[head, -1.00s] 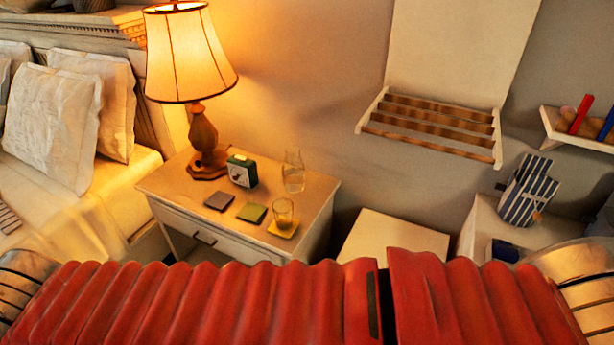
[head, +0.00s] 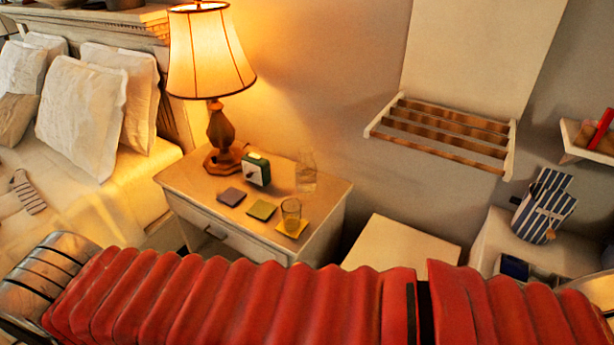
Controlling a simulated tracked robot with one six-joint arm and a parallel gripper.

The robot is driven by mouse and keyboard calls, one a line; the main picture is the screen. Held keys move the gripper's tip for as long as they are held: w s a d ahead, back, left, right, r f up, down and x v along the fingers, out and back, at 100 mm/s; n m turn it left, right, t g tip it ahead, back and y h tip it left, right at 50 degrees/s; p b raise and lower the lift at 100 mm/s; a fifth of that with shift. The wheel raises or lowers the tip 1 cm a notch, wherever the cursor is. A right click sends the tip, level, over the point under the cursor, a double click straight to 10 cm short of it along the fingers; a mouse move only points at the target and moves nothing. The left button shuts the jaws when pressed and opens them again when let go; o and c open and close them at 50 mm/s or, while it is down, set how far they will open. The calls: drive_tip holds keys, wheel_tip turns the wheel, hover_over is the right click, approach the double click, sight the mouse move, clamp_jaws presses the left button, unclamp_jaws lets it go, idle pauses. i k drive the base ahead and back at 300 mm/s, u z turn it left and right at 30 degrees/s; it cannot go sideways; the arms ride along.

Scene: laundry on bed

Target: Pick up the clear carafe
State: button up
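The clear carafe (head: 306,172) stands upright on the nightstand (head: 180,180), near its back right corner against the wall. It is see-through and faint against the wall. A clear drinking glass (head: 291,213) stands in front of it on a yellow coaster (head: 292,229). My gripper is not in view. A red ribbed part of my own body crosses the bottom of the head view, in front of the nightstand.
A lit lamp (head: 211,60) and a green clock (head: 256,169) stand left of the carafe. Two more coasters, grey (head: 231,197) and green (head: 262,210), lie in front. A wall rack (head: 440,130) hangs to the right. The bed (head: 110,205) is at left.

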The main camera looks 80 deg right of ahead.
sight(306, 168)
drive_tip(key=z, duration=1.1)
drive_tip(key=i, duration=1.5)
